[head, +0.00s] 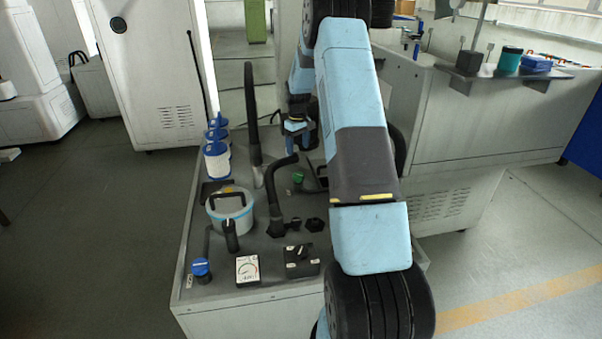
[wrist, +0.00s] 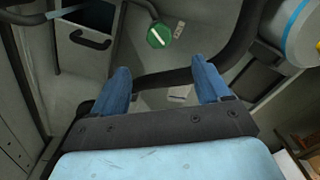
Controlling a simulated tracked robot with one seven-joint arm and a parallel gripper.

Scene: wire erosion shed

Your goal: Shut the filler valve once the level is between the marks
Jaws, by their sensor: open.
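A round green valve knob (wrist: 160,35) with a white bar across it sits on the grey surface in the wrist view, beside a small pale label. The bar lies slantwise. In the head view the green knob (head: 298,177) shows small on the bench top, below my gripper (head: 297,127). In the wrist view my gripper (wrist: 162,82) has its two blue fingers spread wide with nothing held between them. The knob lies beyond the fingertips, apart from them. A dark hose crosses the view between the fingers. I cannot make out a liquid level or its marks in either view.
An upright black hose (head: 251,115) and a curved pipe (head: 272,190) stand near the knob.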

